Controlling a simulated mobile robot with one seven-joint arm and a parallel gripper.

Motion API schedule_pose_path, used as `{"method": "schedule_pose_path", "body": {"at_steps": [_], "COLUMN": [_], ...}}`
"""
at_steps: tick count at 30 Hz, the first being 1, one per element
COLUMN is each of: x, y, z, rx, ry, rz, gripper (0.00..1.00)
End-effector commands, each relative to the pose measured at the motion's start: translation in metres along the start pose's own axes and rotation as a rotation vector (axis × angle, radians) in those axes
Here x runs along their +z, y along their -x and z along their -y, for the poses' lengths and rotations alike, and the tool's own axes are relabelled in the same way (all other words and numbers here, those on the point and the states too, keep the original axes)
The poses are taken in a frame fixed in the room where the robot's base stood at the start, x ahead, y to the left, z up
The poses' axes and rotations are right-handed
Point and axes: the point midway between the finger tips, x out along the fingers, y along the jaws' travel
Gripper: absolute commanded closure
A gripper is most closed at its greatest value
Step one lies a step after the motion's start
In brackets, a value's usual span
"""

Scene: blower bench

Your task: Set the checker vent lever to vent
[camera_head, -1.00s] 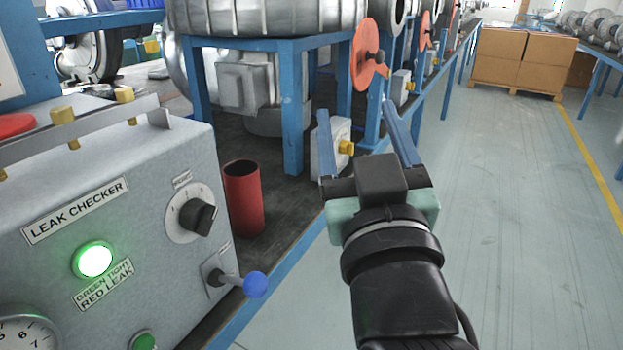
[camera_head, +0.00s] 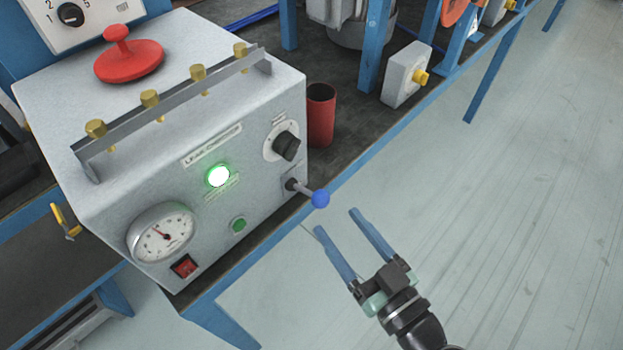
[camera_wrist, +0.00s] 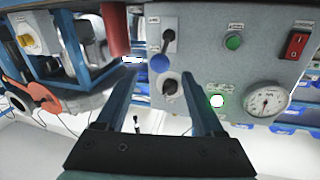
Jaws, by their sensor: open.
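The leak checker (camera_head: 110,200) is a grey box on the bench. Its vent lever (camera_head: 302,188) sticks out of the front panel near the right edge and ends in a blue ball (camera_head: 320,198). In the wrist view, the blue ball (camera_wrist: 159,63) appears between the tips of my fingers. My gripper (camera_head: 336,219) is open and empty, in front of the panel and just right of and below the ball in the head view, apart from it. The lever's label is too small to read.
A black rotary knob (camera_head: 286,146) sits above the lever, and a green lamp (camera_head: 218,175) is lit. A red cup (camera_head: 321,115) stands right of the checker. A gauge (camera_head: 163,233) and red switch (camera_head: 184,266) are at left. Open floor (camera_head: 520,230) lies right.

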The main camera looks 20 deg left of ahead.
Motion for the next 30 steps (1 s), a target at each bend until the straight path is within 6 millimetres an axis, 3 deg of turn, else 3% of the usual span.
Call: {"method": "schedule_pose_path", "body": {"at_steps": [6, 13, 18, 27, 30], "x": [-0.001, -0.001, -0.001, 0.0, 0.0], "y": [-0.049, -0.086, -0.097, -0.099, -0.099], "z": [0.001, 0.0, 0.0, 0.0, -0.001], "rx": [-0.003, -0.002, 0.0, 0.001, 0.001], "ry": [0.001, 0.001, 0.001, 0.001, 0.001], "rz": [0.001, 0.0, 0.001, 0.001, 0.001], "gripper": [0.3, 0.3, 0.3, 0.3, 0.48]}}
